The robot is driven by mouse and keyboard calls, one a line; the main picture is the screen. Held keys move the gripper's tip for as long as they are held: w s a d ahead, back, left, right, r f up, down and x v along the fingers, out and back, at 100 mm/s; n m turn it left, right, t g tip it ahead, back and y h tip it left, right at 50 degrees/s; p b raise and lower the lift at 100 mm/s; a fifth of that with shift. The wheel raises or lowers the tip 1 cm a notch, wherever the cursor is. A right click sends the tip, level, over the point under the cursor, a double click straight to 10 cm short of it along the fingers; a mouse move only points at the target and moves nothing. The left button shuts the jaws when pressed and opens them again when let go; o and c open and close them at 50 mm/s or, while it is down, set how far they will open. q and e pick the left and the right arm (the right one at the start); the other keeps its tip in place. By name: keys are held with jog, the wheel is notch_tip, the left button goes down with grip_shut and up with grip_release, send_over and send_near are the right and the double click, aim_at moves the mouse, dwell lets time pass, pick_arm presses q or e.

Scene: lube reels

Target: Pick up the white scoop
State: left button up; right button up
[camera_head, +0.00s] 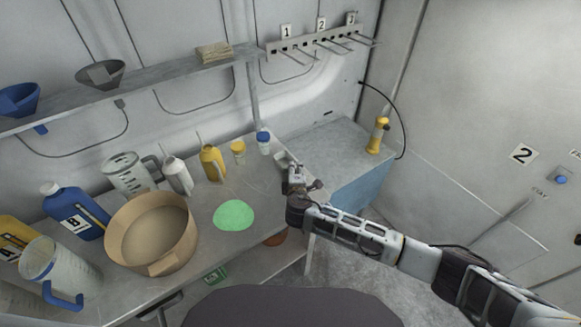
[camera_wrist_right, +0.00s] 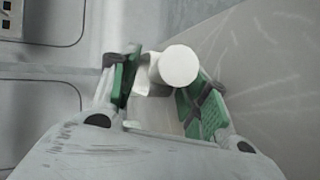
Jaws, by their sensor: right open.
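The white scoop (camera_wrist_right: 180,65) shows in the right wrist view as a round white end with a paler part behind it, between the green-padded fingers of my right gripper (camera_wrist_right: 166,86). The fingers stand open on either side of it; whether either touches it I cannot tell. In the head view my right gripper (camera_head: 294,177) is at the right end of the bench, pointing away. A small pale part of the scoop (camera_head: 283,159) shows just beyond it; the gripper hides the rest. My left gripper is not in view.
The bench (camera_head: 262,208) holds a green disc (camera_head: 234,215), a tan round container (camera_head: 150,268), jugs and bottles to the left, and a blue-capped jar (camera_head: 263,142) near the gripper. A shelf (camera_head: 160,84) and numbered hook rail (camera_head: 318,42) are on the wall behind.

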dwell(0.5)
grip_shut()
jog(key=shift+r, duration=0.1)
jog(key=shift+w+r+b, duration=0.1)
jog(key=shift+r+b, duration=0.45)
jog(key=shift+r, duration=4.35)
